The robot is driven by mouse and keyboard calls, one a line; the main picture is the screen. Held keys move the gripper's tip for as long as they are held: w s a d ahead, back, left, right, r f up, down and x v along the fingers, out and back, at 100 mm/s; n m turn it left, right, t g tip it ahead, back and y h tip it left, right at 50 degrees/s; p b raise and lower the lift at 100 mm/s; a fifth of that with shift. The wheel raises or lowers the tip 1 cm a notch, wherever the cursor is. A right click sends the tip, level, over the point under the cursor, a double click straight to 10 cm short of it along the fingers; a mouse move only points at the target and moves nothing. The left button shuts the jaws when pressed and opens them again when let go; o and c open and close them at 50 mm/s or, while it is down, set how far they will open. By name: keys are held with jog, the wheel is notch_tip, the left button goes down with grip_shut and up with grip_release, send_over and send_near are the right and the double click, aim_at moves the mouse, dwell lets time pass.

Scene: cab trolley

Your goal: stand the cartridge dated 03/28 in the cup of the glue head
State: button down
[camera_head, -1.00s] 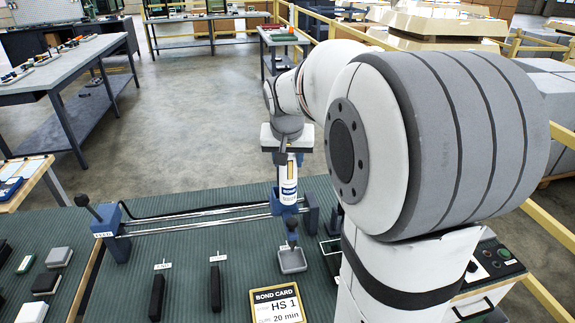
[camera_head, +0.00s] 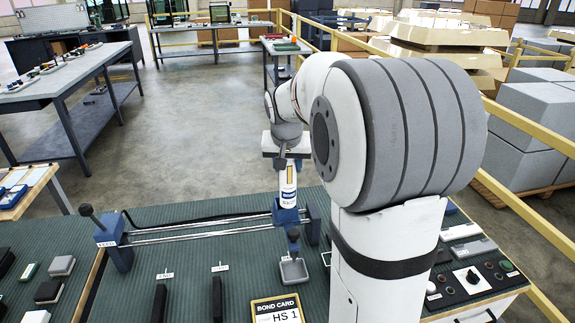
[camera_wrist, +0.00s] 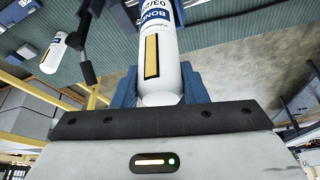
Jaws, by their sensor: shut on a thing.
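My gripper (camera_head: 288,160) is shut on a white cartridge with a blue band (camera_head: 288,184). It hangs upright, its lower end at the blue glue head (camera_head: 286,214) on the rails. I cannot tell whether that end is inside the cup or just in front of or above it. In the wrist view the held cartridge (camera_wrist: 163,75) sits between my blue fingers. Its label shows "BON" and a date starting "03/2"; the last digit is cut off. A second white cartridge (camera_wrist: 52,55) shows at the upper left of the wrist view.
A dark-knobbed lever (camera_head: 293,236) and a small grey tray (camera_head: 293,270) are in front of the glue head. A bond card (camera_head: 276,310) lies at the front edge. Two black bars (camera_head: 160,302) lie to the left. A control panel (camera_head: 474,277) is at the right.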

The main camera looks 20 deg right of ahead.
jog(key=shift+w+r+b+x, duration=0.15)
jog(key=shift+b+x, duration=0.25)
jog(key=shift+x, duration=0.55)
jog(key=shift+w+b+x, duration=0.25)
jog(key=shift+b+x, duration=0.15)
jog(key=shift+x, duration=0.55)
jog(key=shift+w+r+b+x, duration=0.1)
jog(key=shift+w+b+x, duration=0.25)
jog(key=shift+x, duration=0.6)
jog(key=shift+s+a+f+b, duration=0.1)
jog(key=shift+a+f+b, duration=0.1)
jog(key=shift+f+b, duration=0.7)
dwell(0.3)
jog(key=shift+f, duration=0.1)
jog(key=c, duration=0.8)
grip_release()
jog(key=shift+o, duration=0.2)
notch_tip(320, 180, up, 15)
jog(key=p, duration=0.6)
send_over(285, 178)
jog(key=w, duration=0.2)
jog(key=shift+d, duration=0.35)
